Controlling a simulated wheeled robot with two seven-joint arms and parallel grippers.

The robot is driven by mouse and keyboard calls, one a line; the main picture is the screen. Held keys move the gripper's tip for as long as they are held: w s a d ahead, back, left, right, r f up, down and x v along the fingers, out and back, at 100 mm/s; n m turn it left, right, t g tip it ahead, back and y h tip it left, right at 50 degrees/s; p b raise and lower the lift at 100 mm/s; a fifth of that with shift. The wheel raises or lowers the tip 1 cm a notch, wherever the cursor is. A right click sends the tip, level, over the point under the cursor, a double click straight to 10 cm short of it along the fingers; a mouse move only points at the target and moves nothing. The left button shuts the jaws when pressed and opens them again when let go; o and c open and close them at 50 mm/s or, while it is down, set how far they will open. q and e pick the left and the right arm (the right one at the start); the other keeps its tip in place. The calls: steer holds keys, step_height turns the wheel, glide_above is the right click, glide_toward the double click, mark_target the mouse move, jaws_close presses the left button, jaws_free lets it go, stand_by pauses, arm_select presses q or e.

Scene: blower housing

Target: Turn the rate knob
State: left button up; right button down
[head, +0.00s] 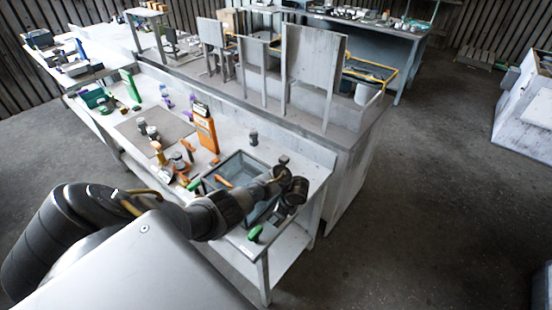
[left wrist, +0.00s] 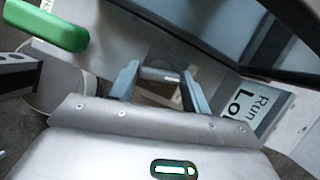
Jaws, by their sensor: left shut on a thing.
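My left arm reaches over the right end of the workbench, and its dark wrist hides the fingertips in the head view. In the left wrist view the two blue-grey fingers of my left gripper (left wrist: 160,74) stand apart with a small grey and brown piece (left wrist: 161,87) between them. The gripper is shut on this piece, which looks like the rate knob, though its shape is mostly hidden. A pale label (left wrist: 264,107) reading "Run" and "Lo" lies right of the fingers. My right gripper is in neither view.
A green-handled thing (left wrist: 46,24) lies near the gripper; a green piece also shows at the bench's front edge (head: 256,233). A grey open bin (head: 238,165) stands on the bench beside my arm. An orange device (head: 206,132) and several small items stand further left. The floor right of the bench is clear.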

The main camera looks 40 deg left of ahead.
arm_select(q)
steer(key=n, duration=0.2)
steer(key=n+g+h, duration=0.1)
steer(key=n, duration=0.1)
steer(key=shift+w+n+g, duration=0.1)
steer(key=shift+n+g, duration=0.2)
steer(key=shift+n, duration=0.7)
steer(key=shift+o, duration=0.2)
steer(key=o, duration=1)
steer(key=shift+c, duration=0.2)
steer(key=shift+g, duration=0.3)
steer(key=shift+w, duration=0.1)
